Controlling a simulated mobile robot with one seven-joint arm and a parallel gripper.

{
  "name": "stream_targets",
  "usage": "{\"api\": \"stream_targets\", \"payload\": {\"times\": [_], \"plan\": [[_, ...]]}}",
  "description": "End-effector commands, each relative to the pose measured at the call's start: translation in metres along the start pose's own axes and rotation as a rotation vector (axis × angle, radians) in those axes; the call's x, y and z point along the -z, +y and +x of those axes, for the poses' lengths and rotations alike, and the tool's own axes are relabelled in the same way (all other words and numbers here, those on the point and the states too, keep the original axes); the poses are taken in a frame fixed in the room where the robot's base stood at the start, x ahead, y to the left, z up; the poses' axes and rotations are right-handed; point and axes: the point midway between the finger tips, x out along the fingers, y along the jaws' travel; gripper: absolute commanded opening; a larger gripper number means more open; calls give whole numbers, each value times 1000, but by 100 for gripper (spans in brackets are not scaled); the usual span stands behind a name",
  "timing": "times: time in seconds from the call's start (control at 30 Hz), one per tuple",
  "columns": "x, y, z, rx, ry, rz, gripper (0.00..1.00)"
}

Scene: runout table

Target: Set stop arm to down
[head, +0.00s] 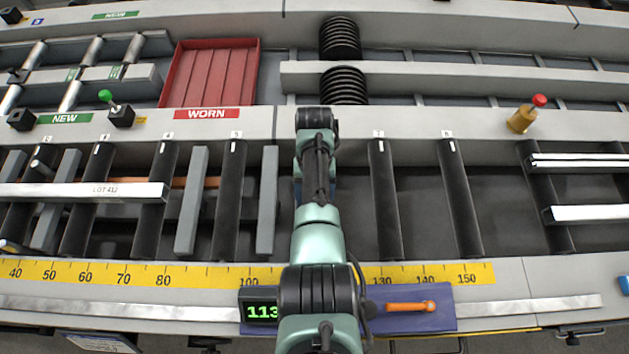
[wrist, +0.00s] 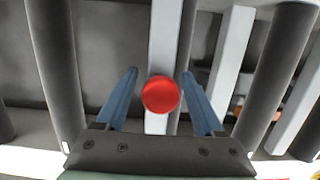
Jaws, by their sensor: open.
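A round red knob (wrist: 161,95) is between the two blue fingers of my gripper (wrist: 160,72) in the wrist view. The fingers are open, with a gap on each side of the knob. A pale grey bar (wrist: 166,35) runs behind the knob; I cannot tell whether they are joined, or whether this is the stop arm. In the head view my own arm hides this knob and my gripper. Another red knob (head: 539,100) is on a brass block (head: 521,119) at the right. A green knob (head: 105,96) is on a black block (head: 121,117) at the left.
Dark rollers (head: 386,200) and grey bars (head: 268,200) span the table. A long metal bar marked LOT 412 (head: 60,194) lies over the left rollers. A red tray (head: 208,75) is at the back. A blue mat (head: 436,318) with an orange tool (head: 405,306) is in front.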

Motion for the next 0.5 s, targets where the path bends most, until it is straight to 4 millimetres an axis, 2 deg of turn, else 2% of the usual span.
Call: {"api": "stream_targets", "payload": {"times": [0.3,0.5], "plan": [[1,0,-67,0,6,1,70],[1,0,-102,0,2,1,70]]}}
